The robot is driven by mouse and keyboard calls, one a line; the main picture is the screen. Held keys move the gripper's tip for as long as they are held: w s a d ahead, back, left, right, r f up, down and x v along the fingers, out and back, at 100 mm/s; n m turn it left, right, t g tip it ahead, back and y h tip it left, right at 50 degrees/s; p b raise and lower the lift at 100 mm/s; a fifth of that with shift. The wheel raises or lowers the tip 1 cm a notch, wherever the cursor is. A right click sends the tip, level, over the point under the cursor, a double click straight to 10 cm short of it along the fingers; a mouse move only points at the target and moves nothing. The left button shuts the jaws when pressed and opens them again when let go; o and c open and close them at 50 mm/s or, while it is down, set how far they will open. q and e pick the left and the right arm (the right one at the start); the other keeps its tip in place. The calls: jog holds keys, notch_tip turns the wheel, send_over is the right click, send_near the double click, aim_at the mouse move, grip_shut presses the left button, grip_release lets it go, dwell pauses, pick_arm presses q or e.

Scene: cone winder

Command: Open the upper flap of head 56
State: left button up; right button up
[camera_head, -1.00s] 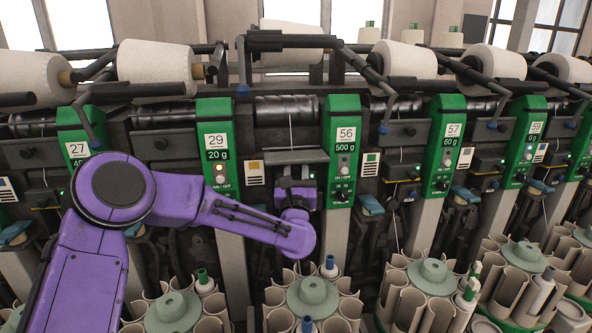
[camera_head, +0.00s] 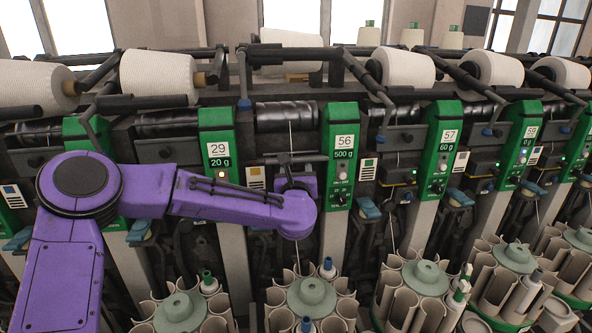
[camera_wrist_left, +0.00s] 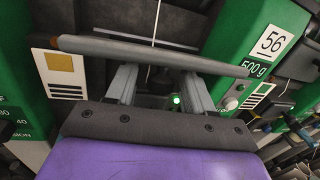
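Head 56 has a green panel (camera_head: 341,155) marked "56" and "500 g"; it also shows in the wrist view (camera_wrist_left: 268,50). Left of it, below the black roller (camera_head: 286,114), a dark flap (camera_head: 288,158) runs across. In the wrist view I take the long grey bar (camera_wrist_left: 150,52) to be this flap, seen nearly edge-on. My left gripper (camera_head: 298,168) is just below and in front of it. Its two fingers (camera_wrist_left: 158,78) are apart, with a green light between them. Their tips end close under the bar; I cannot tell whether they touch it. My right gripper is out of view.
Yarn cones (camera_head: 408,67) and dark arms sit above. Round bobbin magazines (camera_head: 311,293) stand below my left arm. A thread runs down from the roller.

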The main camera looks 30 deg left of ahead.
pick_arm(q)
jog(key=shift+s+d, duration=0.2)
jog(key=shift+s, duration=0.05)
jog(key=b+v, duration=0.4)
jog(key=v, duration=0.6)
